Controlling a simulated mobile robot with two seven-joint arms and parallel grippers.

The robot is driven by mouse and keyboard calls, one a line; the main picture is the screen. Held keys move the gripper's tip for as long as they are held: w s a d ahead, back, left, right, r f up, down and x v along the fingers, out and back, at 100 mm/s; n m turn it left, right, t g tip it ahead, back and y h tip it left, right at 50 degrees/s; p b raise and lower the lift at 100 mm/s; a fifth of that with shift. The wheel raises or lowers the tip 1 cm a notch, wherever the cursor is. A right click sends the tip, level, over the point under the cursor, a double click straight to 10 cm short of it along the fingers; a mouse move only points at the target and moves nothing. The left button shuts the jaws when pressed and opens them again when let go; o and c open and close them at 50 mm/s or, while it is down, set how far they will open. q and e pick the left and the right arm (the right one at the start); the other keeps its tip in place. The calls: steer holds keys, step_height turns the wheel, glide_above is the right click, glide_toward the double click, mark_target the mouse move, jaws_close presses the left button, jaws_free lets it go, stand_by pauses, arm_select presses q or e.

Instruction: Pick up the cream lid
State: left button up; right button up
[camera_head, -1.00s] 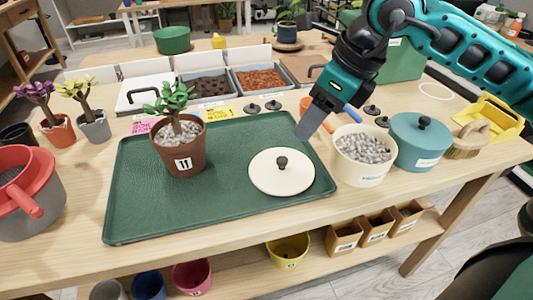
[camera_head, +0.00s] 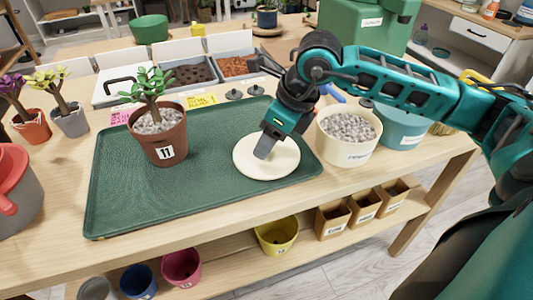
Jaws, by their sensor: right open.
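The cream lid (camera_head: 284,166) lies flat on the green tray (camera_head: 205,197), right of the potted plant. My right gripper (camera_head: 264,153) is over the lid with its fingers pointing down. It is open, and its fingers cover the lid's dark knob, so I cannot tell whether they touch it. The cream pot (camera_head: 347,150) with grey gravel stands uncovered just right of the tray. My left gripper is not in view.
A brown pot (camera_head: 162,150) numbered 11 with a leafy plant stands on the tray's left part. A teal pot (camera_head: 402,129) is behind my right arm. The tray's front middle is clear.

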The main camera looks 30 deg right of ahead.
steer(key=shift+f, duration=0.3)
steer(key=shift+c, duration=0.4)
jaws_close()
